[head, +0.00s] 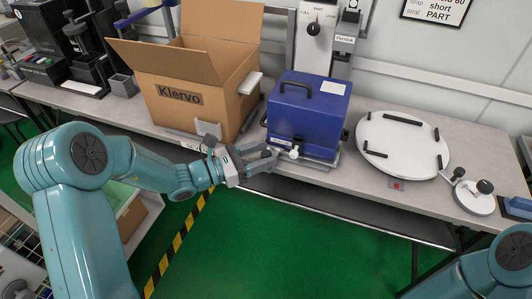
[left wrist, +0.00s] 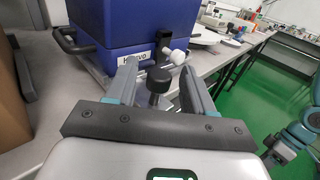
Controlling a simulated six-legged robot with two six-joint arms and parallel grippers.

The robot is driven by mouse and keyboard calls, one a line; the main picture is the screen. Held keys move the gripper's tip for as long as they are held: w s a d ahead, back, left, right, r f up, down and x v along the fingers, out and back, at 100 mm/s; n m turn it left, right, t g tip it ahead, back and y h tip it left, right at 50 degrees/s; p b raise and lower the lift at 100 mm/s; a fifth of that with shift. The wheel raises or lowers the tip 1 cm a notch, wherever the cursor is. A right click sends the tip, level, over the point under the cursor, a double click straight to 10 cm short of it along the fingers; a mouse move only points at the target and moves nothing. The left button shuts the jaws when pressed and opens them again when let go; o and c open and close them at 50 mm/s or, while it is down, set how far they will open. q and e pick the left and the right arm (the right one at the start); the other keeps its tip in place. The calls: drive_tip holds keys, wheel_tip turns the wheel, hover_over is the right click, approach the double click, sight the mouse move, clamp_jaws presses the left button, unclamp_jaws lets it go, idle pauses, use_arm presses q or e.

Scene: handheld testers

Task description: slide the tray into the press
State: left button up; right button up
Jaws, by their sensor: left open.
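A blue box-shaped unit (head: 308,112) with a black top handle stands on the bench, on a grey metal plate (head: 322,162); I take it for the press, but cannot be sure. It also shows in the left wrist view (left wrist: 150,22). A black knob (left wrist: 158,80) and a white knob (left wrist: 179,57) stick out low at its front. My left gripper (head: 270,157) is open at the unit's front left corner. In the left wrist view its fingers (left wrist: 157,88) stand either side of the black knob; contact cannot be told. No separate tray is clear.
An open cardboard box (head: 196,95) stands close left of the blue unit. A round white plate with black bars (head: 402,145) lies to the right. A column with a dial (head: 315,45) rises behind. The bench's front edge (head: 375,200) runs just below; the green floor is clear.

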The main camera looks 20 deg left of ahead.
use_arm(q)
drive_tip(key=shift+x, duration=0.8)
clamp_jaws()
